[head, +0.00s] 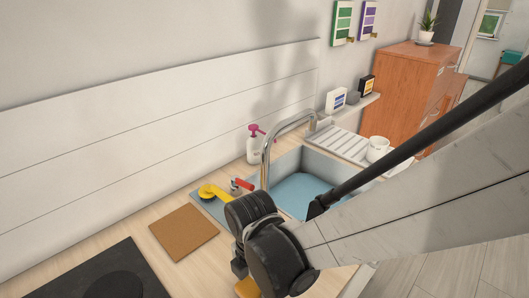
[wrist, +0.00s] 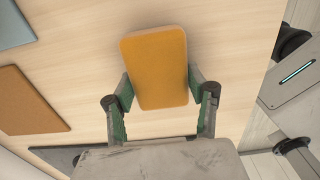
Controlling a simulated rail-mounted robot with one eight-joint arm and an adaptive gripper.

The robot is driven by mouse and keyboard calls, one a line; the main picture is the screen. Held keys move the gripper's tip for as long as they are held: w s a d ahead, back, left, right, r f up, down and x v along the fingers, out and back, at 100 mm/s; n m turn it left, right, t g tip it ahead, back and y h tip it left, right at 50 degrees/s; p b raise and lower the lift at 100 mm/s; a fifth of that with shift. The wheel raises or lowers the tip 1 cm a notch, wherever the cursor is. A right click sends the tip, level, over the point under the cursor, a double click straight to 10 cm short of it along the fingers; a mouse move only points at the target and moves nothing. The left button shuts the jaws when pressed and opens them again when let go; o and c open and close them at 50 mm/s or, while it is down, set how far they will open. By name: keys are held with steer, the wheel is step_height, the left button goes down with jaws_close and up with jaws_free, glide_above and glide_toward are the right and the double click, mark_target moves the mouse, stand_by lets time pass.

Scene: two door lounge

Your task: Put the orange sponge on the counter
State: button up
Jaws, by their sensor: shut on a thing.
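The orange sponge (wrist: 155,65) is a rounded flat block in the middle of the wrist view. My gripper (wrist: 158,88) is shut on it, with a finger against each long side. Behind it lies the pale wooden counter (wrist: 80,40). I cannot tell whether the sponge touches the counter or hangs just above it. In the head view only a small corner of the sponge (head: 247,288) shows below my dark wrist, which hides the rest and the fingers. The counter (head: 115,228) runs along the white wall panel there.
A brown board (head: 184,232) and a black hob (head: 95,275) lie on the counter. Behind my wrist are a yellow brush (head: 213,192), a soap bottle (head: 254,148), the tap (head: 268,155) and the sink (head: 305,190). A white mug (head: 377,148) stands by the drainer.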

mark_target(254, 283)
steer(key=shift+f, duration=0.2)
steer(key=o, duration=1)
steer(key=shift+c, duration=0.2)
steer(key=shift+r, duration=0.2)
step_height(254, 283, up, 11)
steer(key=p, duration=0.1)
steer(key=d+r+m+t, duration=0.3)
steer(key=d+r+m, duration=0.1)
steer(key=d+m, duration=0.8)
steer(key=d+r+m+t, duration=0.4)
steer(key=d+m, duration=0.8)
steer(key=m, duration=0.3)
steer(key=shift+s+r+m, duration=0.15)
steer(key=shift+s+m, duration=0.1)
steer(key=shift+m, duration=0.05)
